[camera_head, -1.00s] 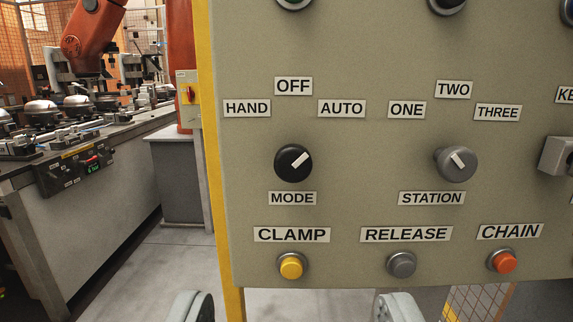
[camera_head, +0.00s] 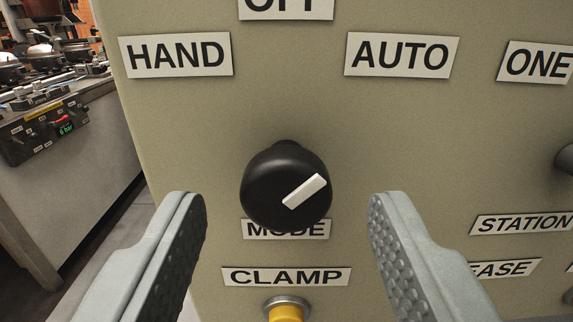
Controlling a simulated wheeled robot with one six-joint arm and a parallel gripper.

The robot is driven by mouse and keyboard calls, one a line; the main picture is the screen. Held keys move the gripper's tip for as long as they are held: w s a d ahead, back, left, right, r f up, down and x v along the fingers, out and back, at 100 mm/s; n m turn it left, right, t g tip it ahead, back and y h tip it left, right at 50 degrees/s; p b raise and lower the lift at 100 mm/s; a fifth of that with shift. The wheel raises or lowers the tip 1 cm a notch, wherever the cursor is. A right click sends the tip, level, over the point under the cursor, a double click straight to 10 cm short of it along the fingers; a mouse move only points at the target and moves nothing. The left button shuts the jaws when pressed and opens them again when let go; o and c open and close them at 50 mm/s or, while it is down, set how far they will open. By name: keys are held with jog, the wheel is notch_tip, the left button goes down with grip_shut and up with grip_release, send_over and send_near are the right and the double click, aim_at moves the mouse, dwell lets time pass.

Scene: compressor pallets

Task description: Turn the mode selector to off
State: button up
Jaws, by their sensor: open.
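The mode selector (camera_head: 270,192) is a round black knob with a white pointer bar on its face. The pointer slants up to the right, toward the AUTO label (camera_head: 402,55). The HAND label (camera_head: 176,55) is at upper left, and the OFF label (camera_head: 286,9) is above the knob, cut by the top edge. The MODE label (camera_head: 286,230) is partly hidden behind the knob. My gripper (camera_head: 287,208) is open, one finger to the left of the knob and one to the right, with clear gaps and no contact visible.
The yellow CLAMP button (camera_head: 287,312) sits below the selector, between my fingers in the picture. Part of the station selector (camera_head: 565,158) shows at the right edge. A workbench (camera_head: 70,190) stands at left beyond the panel's edge.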

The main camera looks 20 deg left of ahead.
jog(key=shift+w+a, duration=0.15)
jog(key=shift+w, duration=0.4)
jog(key=shift+c, duration=0.4)
jog(key=c, duration=0.9)
jog(key=shift+n, duration=0.3)
jog(key=n, duration=0.3)
jog(key=shift+n, duration=2.6)
